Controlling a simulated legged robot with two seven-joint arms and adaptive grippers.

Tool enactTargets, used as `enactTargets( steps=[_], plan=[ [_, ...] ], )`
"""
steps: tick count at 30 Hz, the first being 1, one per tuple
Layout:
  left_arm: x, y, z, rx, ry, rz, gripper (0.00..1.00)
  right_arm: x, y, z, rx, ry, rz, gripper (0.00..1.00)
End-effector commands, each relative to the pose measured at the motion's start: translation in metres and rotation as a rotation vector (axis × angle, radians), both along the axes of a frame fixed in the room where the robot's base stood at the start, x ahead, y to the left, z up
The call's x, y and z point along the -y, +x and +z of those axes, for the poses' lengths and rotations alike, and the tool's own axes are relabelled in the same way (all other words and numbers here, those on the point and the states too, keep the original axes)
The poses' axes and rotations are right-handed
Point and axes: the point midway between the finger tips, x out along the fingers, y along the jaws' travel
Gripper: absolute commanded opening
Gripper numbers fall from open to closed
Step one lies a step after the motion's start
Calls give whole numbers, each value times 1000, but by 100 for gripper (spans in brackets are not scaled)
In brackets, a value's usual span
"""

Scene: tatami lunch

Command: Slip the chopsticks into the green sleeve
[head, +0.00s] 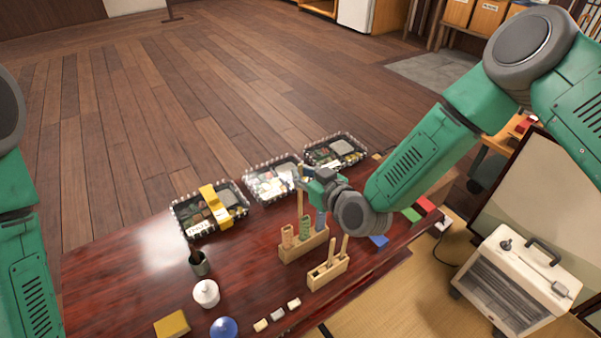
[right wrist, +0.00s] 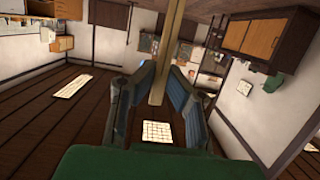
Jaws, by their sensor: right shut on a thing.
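My right gripper (head: 303,176) is over the table, shut on a pair of light wooden chopsticks (head: 300,205). They hang upright below it, and in the right wrist view they (right wrist: 165,55) run between the two fingers (right wrist: 158,88). The green sleeve (head: 306,230) stands in a wooden stand (head: 300,250) between an orange sleeve (head: 287,237) and a blue sleeve (head: 320,220). The chopsticks' lower end appears close to the green sleeve's top; I cannot tell whether it is inside, behind or in front. My left gripper is out of view.
A wooden holder (head: 328,274) with other chopsticks stands in front of the sleeve stand. Bento boxes (head: 210,208) line the far table edge. A dark cup (head: 200,265), a white pot (head: 206,293), a blue lid (head: 224,328) and small blocks (head: 277,314) stand to the left and front.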

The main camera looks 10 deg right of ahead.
Motion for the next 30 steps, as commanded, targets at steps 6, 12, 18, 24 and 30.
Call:
enactTargets(
  steps=[6, 12, 18, 24, 30],
  plan=[
    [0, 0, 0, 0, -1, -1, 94, 1, 0, -1, -1, 0, -1, 0],
    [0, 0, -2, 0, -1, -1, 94, 1, 0, -4, -1, -3, 0, 0],
    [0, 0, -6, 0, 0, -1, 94, 4, 0, -10, -1, -3, 0, 0],
    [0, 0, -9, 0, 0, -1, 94, 7, 0, -15, -2, -1, -2, 0],
    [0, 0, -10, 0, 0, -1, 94, 8, -1, -17, -2, -1, -2, 0]
  ],
)
